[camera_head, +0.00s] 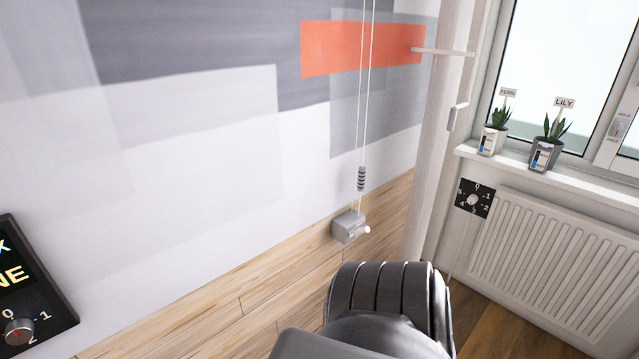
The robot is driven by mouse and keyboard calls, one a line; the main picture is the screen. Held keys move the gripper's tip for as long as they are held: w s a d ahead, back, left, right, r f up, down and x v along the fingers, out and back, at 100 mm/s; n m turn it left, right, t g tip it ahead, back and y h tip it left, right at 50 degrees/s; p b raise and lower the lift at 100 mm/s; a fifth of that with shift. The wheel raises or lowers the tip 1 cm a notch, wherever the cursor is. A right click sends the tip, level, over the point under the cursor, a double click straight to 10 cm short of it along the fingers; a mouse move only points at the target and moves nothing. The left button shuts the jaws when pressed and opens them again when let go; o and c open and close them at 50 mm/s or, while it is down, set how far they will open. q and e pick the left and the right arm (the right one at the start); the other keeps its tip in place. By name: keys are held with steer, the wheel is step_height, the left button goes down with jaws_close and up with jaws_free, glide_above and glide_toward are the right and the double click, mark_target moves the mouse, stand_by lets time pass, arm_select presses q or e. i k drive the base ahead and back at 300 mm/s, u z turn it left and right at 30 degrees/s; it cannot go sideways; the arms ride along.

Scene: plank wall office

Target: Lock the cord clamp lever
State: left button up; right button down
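The cord clamp (345,226) is a small light grey block on the wall, low down where the painted part meets the wood planks. Its short whitish lever (358,231) sticks out at the front right; I cannot tell its exact setting. Two thin white cords (367,90) run from the top of the view down to the clamp. A dark ribbed piece (361,179) sits on the cord just above it. Neither of my grippers is in view. A dark grey link of my own arm fills the bottom middle, below the clamp.
A panel with a dial (20,330) is at the lower left. At the right, a radiator (550,265) with a dial plate (474,198) stands under the window sill (560,178), which holds two labelled potted plants. A white bar (442,52) juts out near the window frame.

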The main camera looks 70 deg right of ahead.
mark_target(365, 230)
steer(key=u, duration=0.05)
steer(key=i, duration=0.85)
steer(key=z, duration=2.05)
